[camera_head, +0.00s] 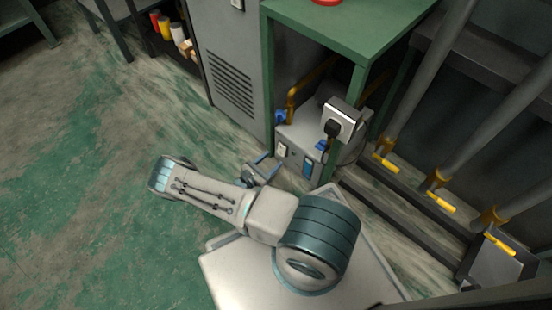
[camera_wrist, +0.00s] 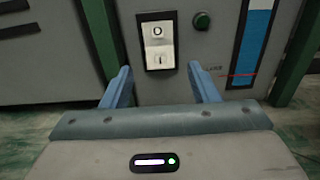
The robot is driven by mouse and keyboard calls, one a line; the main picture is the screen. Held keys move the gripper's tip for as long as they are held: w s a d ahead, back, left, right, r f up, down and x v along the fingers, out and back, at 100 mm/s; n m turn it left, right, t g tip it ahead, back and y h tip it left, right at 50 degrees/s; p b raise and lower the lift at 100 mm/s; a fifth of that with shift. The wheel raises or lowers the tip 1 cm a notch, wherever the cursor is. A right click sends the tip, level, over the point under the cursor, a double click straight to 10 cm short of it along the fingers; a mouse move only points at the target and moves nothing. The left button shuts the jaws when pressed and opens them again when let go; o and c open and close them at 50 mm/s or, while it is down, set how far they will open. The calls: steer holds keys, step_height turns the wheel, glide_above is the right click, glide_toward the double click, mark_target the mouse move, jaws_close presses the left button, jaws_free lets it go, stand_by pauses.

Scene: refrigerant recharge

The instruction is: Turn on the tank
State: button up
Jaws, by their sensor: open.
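The tank is a grey box unit (camera_head: 296,138) on the floor under the green table, partly hidden by a table leg. Its front shows in the wrist view (camera_wrist: 190,65). A rocker switch (camera_wrist: 158,45) in a black frame has a mark like O or D on its upper half and I on its lower half. In the head view my gripper (camera_head: 264,166) is low before the tank. Contact cannot be told.
A green table (camera_head: 325,25) stands over the tank, with a socket and black plug (camera_head: 338,120) on its leg. A grey vented cabinet (camera_head: 230,75) is on the left. Pipes with yellow handles (camera_head: 440,202) are at right. The green floor (camera_head: 90,150) at left is clear.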

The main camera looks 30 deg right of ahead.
mark_target(280, 153)
steer(key=shift+b+x, duration=0.3)
steer(key=shift+x, duration=1.4)
steer(key=c, duration=1)
steer(key=shift+f+h, duration=0.2)
steer(key=shift+h, duration=0.3)
steer(key=o, duration=1)
